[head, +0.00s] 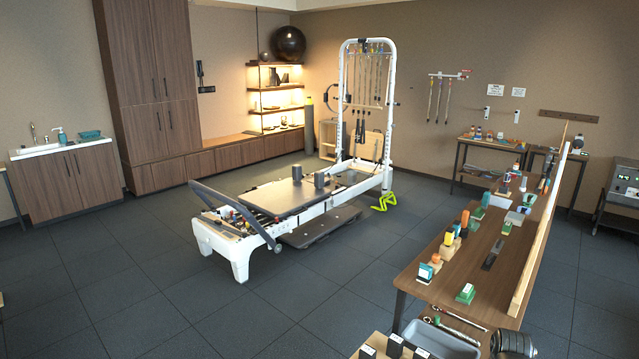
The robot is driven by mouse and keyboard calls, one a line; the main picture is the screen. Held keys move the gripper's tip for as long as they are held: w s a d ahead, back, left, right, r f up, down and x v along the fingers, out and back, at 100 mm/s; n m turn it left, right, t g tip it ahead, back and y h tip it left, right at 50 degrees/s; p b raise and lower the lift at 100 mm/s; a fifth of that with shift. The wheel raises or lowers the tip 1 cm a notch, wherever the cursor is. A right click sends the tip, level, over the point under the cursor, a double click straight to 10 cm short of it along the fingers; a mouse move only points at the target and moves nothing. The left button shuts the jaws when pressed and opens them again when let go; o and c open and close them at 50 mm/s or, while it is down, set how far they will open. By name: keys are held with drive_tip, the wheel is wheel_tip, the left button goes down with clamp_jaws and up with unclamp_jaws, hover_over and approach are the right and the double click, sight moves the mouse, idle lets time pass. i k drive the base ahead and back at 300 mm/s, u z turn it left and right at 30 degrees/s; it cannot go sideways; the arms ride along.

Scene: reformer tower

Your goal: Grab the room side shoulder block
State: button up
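The reformer (270,222) stands in the middle of the room, with a white frame and a tall white tower at its far end. One shoulder block (297,172) is on the left, towards the cabinets. The other shoulder block (319,180) is on the right, nearer the open floor and the long table, so it looks like the room side one. Both stand upright and apart from each other.
A long wooden table (455,268) with many small items runs along the right. A grey bin (440,340) is at the front. A yellow-green frame (384,202) lies on the floor right of the tower. Floor between reformer and table is clear.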

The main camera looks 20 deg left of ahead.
sight(318, 176)
drive_tip(key=u, duration=2)
drive_tip(key=i, duration=3.7)
drive_tip(key=z, duration=2.25)
drive_tip(key=i, duration=2.45)
drive_tip(key=u, duration=0.05)
